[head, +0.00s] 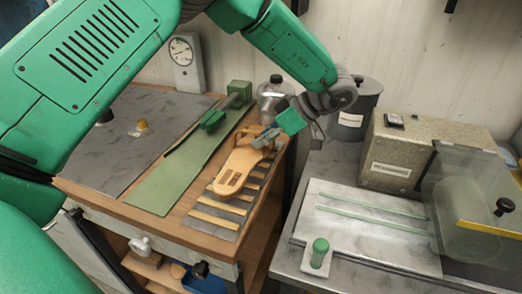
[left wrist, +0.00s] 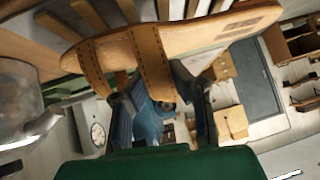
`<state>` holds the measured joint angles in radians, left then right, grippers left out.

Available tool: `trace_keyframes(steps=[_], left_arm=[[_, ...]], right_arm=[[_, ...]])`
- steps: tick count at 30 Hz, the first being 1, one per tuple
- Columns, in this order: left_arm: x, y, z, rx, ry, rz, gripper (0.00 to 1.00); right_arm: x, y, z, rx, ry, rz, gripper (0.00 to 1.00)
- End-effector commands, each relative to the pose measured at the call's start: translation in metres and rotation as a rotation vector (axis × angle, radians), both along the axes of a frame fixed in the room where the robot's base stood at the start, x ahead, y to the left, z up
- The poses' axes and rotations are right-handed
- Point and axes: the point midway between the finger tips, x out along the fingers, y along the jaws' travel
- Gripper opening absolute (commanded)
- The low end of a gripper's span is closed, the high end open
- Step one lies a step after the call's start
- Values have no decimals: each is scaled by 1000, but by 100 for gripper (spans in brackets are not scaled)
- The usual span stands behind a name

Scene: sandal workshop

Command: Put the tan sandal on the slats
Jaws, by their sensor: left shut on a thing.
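The tan sandal (head: 240,165) lies over the slats (head: 215,220) in the head view, its toe end pointing toward the front left. In the left wrist view the sandal (left wrist: 180,45) fills the top, with its stitched strap beside the fingers, and the slats (left wrist: 90,15) show behind it. My left gripper (head: 268,138) is shut on the sandal near its strap, at the far end. Its two fingers (left wrist: 165,115) also show in the left wrist view. I cannot tell whether the sole touches the slats. My right gripper is not in view.
A green mat (head: 165,188) lies left of the slats. A metal flask (head: 274,97) stands behind the sandal. A dark canister (head: 358,108) and a speckled machine (head: 425,150) stand to the right. A gap separates the wooden bench from the grey table (head: 375,270).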

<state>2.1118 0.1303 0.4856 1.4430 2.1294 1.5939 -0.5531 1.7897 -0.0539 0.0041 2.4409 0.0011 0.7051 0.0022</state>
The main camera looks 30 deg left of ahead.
Motion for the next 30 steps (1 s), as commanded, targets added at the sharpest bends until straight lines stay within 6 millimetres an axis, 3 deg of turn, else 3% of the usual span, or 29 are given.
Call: trace_keyframes(steps=[6, 11, 12, 14, 25, 30], left_arm=[[0, 5, -31, -2, 4, 1, 0], [0, 2, -31, 0, 1, 0, 0], [0, 1, -31, 0, 1, 0, 18], [0, 1, -31, 1, 2, 0, 35], [1, -2, -28, 0, 1, 0, 35], [9, -15, -13, -2, -2, 0, 35]], right_arm=[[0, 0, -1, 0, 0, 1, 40], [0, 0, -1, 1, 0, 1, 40], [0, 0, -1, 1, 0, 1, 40], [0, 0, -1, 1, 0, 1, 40], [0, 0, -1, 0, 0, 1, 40], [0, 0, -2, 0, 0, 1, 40]])
